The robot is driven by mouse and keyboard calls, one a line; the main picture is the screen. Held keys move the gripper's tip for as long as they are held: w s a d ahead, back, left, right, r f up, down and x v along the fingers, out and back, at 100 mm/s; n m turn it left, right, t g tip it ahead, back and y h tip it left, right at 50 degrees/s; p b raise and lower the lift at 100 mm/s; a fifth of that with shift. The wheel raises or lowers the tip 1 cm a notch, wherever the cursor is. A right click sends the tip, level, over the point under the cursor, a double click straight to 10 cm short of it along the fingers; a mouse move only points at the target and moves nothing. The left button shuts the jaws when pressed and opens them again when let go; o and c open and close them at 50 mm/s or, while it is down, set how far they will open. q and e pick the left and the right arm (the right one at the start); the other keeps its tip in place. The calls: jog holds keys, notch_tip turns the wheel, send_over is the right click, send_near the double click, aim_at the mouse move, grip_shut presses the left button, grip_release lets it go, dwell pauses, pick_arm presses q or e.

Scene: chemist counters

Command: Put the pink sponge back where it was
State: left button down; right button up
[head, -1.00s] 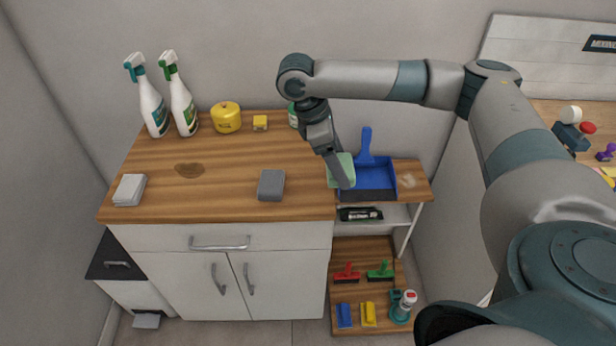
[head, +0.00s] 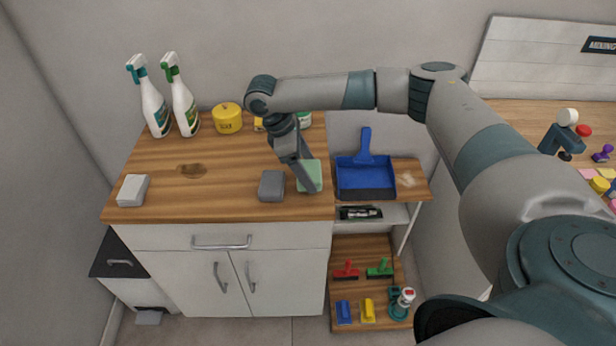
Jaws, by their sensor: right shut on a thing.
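My right gripper (head: 308,186) is shut on a green sponge (head: 312,170) at the right side of the wooden worktop (head: 235,190). I cannot tell whether the sponge touches the wood. The grey sponge (head: 271,186) lies just left of it. No pink sponge shows clearly; small pink pieces (head: 588,174) lie among coloured things on the right-hand counter, too small to identify. My left gripper is not in view.
A blue dustpan (head: 365,180) lies right of the gripper. Spray bottles (head: 154,105), a yellow tin (head: 228,118) and a partly hidden green-white container (head: 305,119) stand at the back. A pale block (head: 133,190) lies front left. A brown stain (head: 192,170) marks the wood; the left middle is clear.

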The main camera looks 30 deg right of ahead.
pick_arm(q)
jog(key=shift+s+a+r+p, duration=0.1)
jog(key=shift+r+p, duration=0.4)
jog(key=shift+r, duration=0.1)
pick_arm(e)
jog(key=shift+f, duration=1.75)
jog(key=o, duration=1.1)
jog(key=shift+f, duration=0.1)
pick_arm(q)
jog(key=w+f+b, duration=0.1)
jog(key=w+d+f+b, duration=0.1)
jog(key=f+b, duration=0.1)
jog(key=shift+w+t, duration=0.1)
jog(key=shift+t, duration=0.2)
pick_arm(e)
jog(key=v, duration=1.2)
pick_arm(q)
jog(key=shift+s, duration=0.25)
pick_arm(e)
jog(key=shift+d, duration=0.1)
